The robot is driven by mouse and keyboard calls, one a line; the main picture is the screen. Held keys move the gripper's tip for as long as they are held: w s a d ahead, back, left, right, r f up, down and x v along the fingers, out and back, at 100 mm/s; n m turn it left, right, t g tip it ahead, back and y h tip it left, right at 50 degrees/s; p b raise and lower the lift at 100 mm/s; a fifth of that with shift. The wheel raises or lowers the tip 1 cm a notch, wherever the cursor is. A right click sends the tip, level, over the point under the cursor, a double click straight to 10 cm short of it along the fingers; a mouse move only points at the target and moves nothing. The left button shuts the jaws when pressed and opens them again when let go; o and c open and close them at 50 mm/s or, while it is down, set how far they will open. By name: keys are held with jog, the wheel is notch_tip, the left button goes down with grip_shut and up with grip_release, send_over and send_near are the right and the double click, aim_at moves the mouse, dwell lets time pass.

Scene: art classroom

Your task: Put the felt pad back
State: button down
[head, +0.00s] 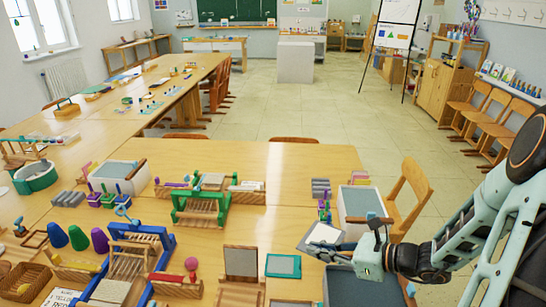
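My gripper (350,250) reaches in from the right, low over the table's right end. A flat grey piece with a pale border (324,235) lies tilted right at its fingertips. I cannot tell whether the fingers hold it or whether it is the felt pad. Small grey pieces in a stack (320,187) sit further back, and a similar group of grey pieces (68,199) lies at the left. No piece can be surely named as the felt pad. The gripper's wrist hides part of the table's right edge.
A white bin with a grey top (350,230) stands just behind my gripper, and a dark grey bin (350,288) below it. A teal-framed board (283,266), green frame (200,207) and blue frame (130,262) crowd the table. A chair (411,195) stands at right.

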aim_at(325, 239)
jog(key=shift+w+d+r+m+t+h, duration=0.3)
jog(key=shift+w+d+r+m, duration=0.1)
jog(key=shift+w+d+r, duration=0.6)
jog(key=shift+f, duration=0.2)
